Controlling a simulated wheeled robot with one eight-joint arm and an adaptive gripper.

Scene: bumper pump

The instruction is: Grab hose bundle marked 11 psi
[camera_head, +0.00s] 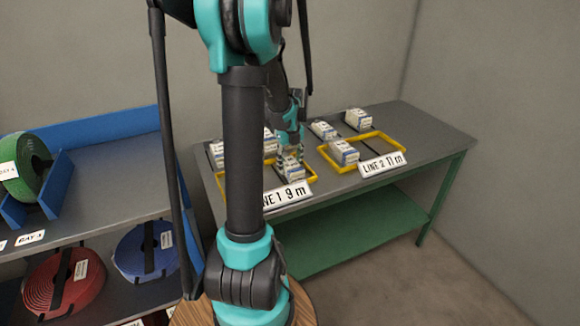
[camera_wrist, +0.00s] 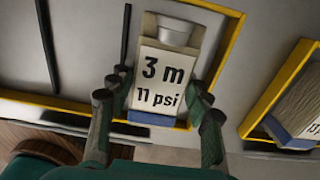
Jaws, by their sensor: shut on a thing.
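The hose bundle marked 3 m, 11 psi (camera_wrist: 160,70) is a pale block with a white label and blue end, in the middle of the wrist view. In the head view the bundle (camera_head: 291,171) is at the front of the LINE 1 yellow frame (camera_head: 271,206). My gripper (camera_wrist: 161,84) has one finger on each side of the bundle and is shut on it. My gripper (camera_head: 291,150) also shows above the bundle in the head view. I cannot tell whether the bundle touches the table.
The grey table (camera_head: 433,140) also bears the LINE 2 yellow frame (camera_head: 394,143), with a bundle (camera_head: 344,152) at its near left. Other bundles (camera_head: 323,130) stand behind. A shelf at left holds a green hose roll (camera_head: 30,160), a red roll (camera_head: 65,280) and a blue roll (camera_head: 145,252).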

